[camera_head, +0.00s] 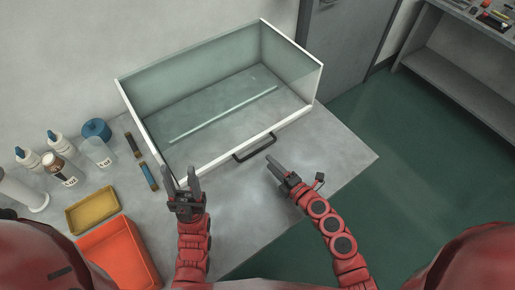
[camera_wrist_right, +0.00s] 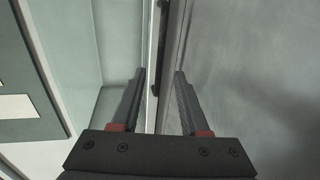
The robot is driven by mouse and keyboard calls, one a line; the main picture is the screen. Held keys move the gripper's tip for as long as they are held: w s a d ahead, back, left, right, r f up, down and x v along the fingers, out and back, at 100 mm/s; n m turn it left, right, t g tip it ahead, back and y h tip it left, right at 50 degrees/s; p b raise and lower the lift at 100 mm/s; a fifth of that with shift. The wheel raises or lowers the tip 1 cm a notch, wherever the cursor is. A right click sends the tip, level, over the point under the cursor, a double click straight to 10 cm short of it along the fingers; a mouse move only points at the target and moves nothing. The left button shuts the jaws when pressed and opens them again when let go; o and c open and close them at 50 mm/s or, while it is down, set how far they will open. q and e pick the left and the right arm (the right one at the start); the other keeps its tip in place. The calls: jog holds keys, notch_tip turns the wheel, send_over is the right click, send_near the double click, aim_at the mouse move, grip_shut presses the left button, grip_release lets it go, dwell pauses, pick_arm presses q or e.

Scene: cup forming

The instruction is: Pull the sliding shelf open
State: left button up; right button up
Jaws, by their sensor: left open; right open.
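The sliding shelf is a glass-walled box with a white frame (camera_head: 218,157), standing on the grey table. A dark bar handle (camera_head: 254,148) is on its front edge. My right gripper (camera_head: 272,162) is open and empty, just in front of the handle's right end and apart from it in the head view. In the right wrist view the open fingers (camera_wrist_right: 160,78) point along the white front edge, with the dark handle (camera_wrist_right: 162,50) ahead, between the fingertips' directions. My left gripper (camera_head: 181,172) is open and empty near the shelf's front left corner.
Bottles (camera_head: 60,143), a blue roll (camera_head: 96,129), a yellow tray (camera_head: 92,210) and an orange bin (camera_head: 118,255) stand at the left. The table (camera_head: 335,150) is clear at the right, ending at an edge above the green floor. A workbench (camera_head: 465,75) is at upper right.

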aim_at(258, 150)
jog(key=b+x, duration=0.1)
jog(key=x, duration=0.7)
jog(key=shift+w+a, duration=0.25)
jog(key=shift+w, duration=0.05)
jog(key=shift+c, duration=0.2)
grip_shut()
dwell(0.8)
